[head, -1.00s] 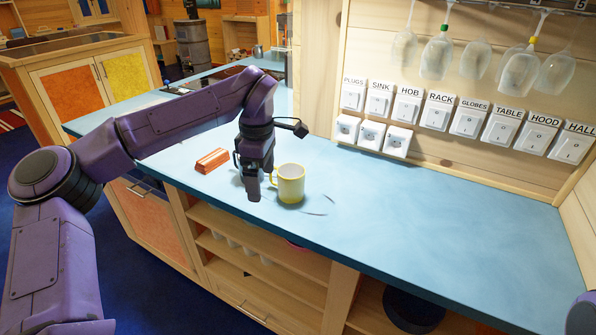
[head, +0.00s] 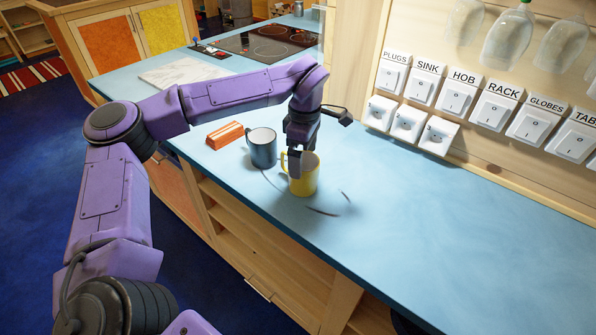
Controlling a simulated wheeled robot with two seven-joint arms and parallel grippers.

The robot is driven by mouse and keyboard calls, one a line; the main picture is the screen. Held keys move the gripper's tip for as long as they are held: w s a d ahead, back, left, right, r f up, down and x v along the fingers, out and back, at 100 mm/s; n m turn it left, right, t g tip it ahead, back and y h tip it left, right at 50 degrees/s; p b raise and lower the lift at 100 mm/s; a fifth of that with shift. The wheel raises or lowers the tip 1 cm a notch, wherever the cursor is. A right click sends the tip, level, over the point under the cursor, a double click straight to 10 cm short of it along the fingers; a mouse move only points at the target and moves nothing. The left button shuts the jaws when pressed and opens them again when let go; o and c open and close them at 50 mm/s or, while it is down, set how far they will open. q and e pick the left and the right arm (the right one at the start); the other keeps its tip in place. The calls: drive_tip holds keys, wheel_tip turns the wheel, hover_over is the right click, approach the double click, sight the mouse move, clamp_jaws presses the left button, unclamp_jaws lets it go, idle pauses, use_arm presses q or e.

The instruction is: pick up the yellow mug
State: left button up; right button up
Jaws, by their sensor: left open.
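The yellow mug (head: 309,181) stands upright on the blue worktop, with its handle on the left side. My left gripper (head: 296,166) points down at the mug's near left side, by the handle and rim. It is open, and its fingers cover part of the mug. I cannot tell whether a finger is inside the mug or touches it. My right gripper is out of view.
A dark grey mug (head: 263,150) stands just left of the yellow one. An orange block (head: 224,134) lies beyond it. Thin dark curved marks show on the worktop (head: 410,225), which is clear to the right. Switches and hanging glasses (head: 508,42) line the wall.

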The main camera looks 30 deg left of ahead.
use_arm(q)
drive_tip(key=f, duration=0.3)
drive_tip(key=shift+w+a+f+p, duration=0.15)
drive_tip(key=shift+w+f+p, duration=0.1)
drive_tip(key=shift+p, duration=0.05)
drive_tip(key=shift+s+f, duration=0.1)
drive_tip(key=shift+f, duration=0.25)
drive_tip(key=shift+s, duration=0.2)
drive_tip(key=shift+w, duration=0.1)
drive_tip(key=c, duration=1.4)
drive_tip(key=shift+w+a+r, duration=0.1)
drive_tip(key=shift+r, duration=1.3)
drive_tip(key=s+d+r+b, duration=0.1)
drive_tip(key=s+r, duration=0.2)
drive_tip(key=s, duration=0.1)
drive_tip(key=s+d+r+b, duration=0.1)
drive_tip(key=s+r, duration=0.2)
drive_tip(key=s, duration=0.1)
drive_tip(key=s+d+r+b, duration=0.1)
drive_tip(key=s+r, duration=0.2)
drive_tip(key=s, duration=0.2)
drive_tip(key=shift+d+r+b, duration=0.35)
drive_tip(key=shift+r+b, duration=0.05)
drive_tip(key=shift+o, duration=0.2)
drive_tip(key=shift+s+d+r, duration=0.15)
drive_tip(key=shift+s+r, duration=0.1)
drive_tip(key=shift+s, duration=0.1)
